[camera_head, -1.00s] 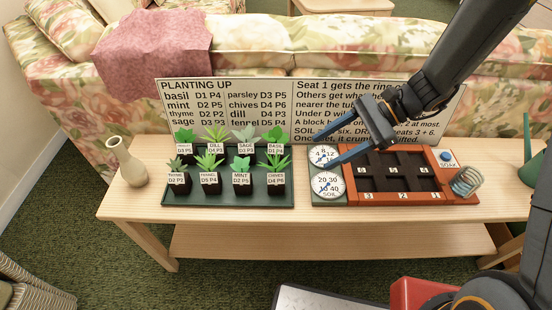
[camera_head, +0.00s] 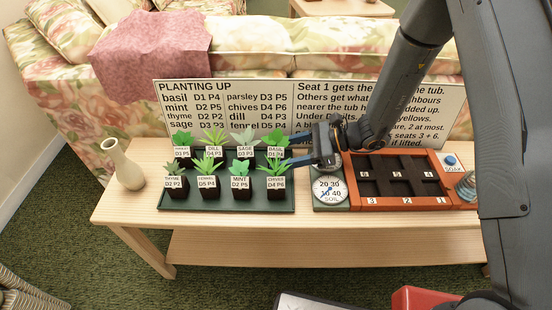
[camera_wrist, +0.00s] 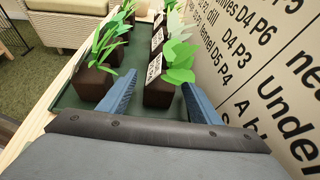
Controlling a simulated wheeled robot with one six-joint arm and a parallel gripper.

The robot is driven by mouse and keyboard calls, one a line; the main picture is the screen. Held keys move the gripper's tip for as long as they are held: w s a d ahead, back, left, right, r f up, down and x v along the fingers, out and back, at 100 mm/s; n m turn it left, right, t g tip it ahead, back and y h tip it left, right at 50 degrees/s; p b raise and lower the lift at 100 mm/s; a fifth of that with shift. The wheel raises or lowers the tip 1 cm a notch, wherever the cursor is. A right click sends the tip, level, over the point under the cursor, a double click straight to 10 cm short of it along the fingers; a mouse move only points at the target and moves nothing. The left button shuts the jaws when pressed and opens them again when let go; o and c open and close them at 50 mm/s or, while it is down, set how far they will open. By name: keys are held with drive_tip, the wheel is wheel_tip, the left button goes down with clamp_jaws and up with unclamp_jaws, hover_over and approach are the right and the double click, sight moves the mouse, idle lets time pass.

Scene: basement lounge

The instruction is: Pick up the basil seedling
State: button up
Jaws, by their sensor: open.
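The basil seedling (camera_head: 275,140) stands at the right end of the tray's back row, a green-leaved plant in a small dark pot with a white label. My gripper (camera_head: 291,150) is open just to its right, blue fingers pointing left at it. In the wrist view the nearest pot, the basil's dark block (camera_wrist: 158,92), stands between the open fingertips (camera_wrist: 158,85), its leaves above them. I cannot tell whether either finger touches it. The dark green tray (camera_head: 225,207) holds several other labelled seedlings.
The chives seedling (camera_head: 276,182) stands close in front, and sage (camera_head: 245,150) to the left. A sign board (camera_head: 225,92) rises close behind. Dials (camera_head: 329,189) and a brown seat tray (camera_head: 400,203) lie right. A vase (camera_head: 124,165) stands at the left table end.

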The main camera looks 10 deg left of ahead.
drive_tip(key=shift+s+a+f, duration=0.1)
drive_tip(key=shift+a+f, duration=0.1)
drive_tip(key=shift+a, duration=0.4)
drive_tip(key=c, duration=1.2)
drive_tip(key=shift+r, duration=0.15)
